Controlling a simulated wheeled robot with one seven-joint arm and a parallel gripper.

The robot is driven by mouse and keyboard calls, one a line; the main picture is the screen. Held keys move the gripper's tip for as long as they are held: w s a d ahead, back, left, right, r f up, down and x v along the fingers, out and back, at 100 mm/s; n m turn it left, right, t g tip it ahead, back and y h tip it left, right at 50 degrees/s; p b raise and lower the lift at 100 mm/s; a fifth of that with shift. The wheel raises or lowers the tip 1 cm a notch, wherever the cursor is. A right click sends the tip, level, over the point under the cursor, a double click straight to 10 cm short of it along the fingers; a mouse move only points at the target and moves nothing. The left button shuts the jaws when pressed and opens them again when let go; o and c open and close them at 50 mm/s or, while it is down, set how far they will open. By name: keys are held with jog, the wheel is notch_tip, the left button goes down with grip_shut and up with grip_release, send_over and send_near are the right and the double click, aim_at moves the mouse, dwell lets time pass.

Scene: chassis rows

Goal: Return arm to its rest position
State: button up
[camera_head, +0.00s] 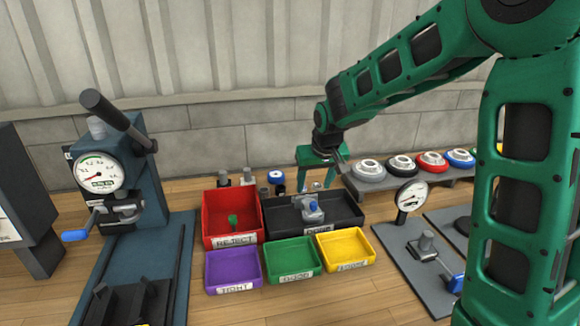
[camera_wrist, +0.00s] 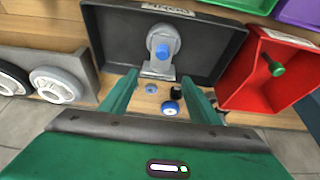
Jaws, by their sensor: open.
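My gripper (camera_head: 318,180) hangs at the end of my green arm, near the back edge of the black tray (camera_head: 340,220). In the wrist view its two green fingers (camera_wrist: 160,88) stand apart with nothing gripped between them. Beyond the fingers lies the black tray (camera_wrist: 215,70), holding a grey part with a blue end (camera_wrist: 163,45). The same grey and blue part (camera_head: 311,209) shows in the head view. My arm is stretched out from the right, with its elbow raised.
A red reject tray (camera_head: 217,240) holds a green piece (camera_head: 233,221). Purple (camera_head: 233,268), green (camera_head: 292,258) and yellow (camera_head: 345,249) trays stand in front. A press with a dial (camera_head: 100,172) is at left. Several round parts line a grey rack (camera_head: 400,182) at right. Small blue-topped items stand behind the trays.

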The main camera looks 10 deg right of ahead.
jog(key=s+d+r+m+g, duration=0.1)
jog(key=s+d, duration=0.5)
jog(key=s, duration=0.3)
jog(key=s+d+r+m+g+h, duration=0.1)
jog(key=s+d+m, duration=0.1)
jog(key=s+d, duration=0.45)
jog(key=s+d+r+m+g, duration=0.15)
jog(key=s+d, duration=0.25)
jog(key=s, duration=0.6)
jog(key=s+f+m+y, duration=0.1)
jog(key=s+m, duration=0.1)
jog(key=s, duration=1.1)
jog(key=shift+d+g, duration=0.4)
jog(key=shift+g, duration=0.05)
jog(key=shift+f, duration=0.1)
jog(key=shift+w+f, duration=0.25)
jog(key=shift+w, duration=0.35)
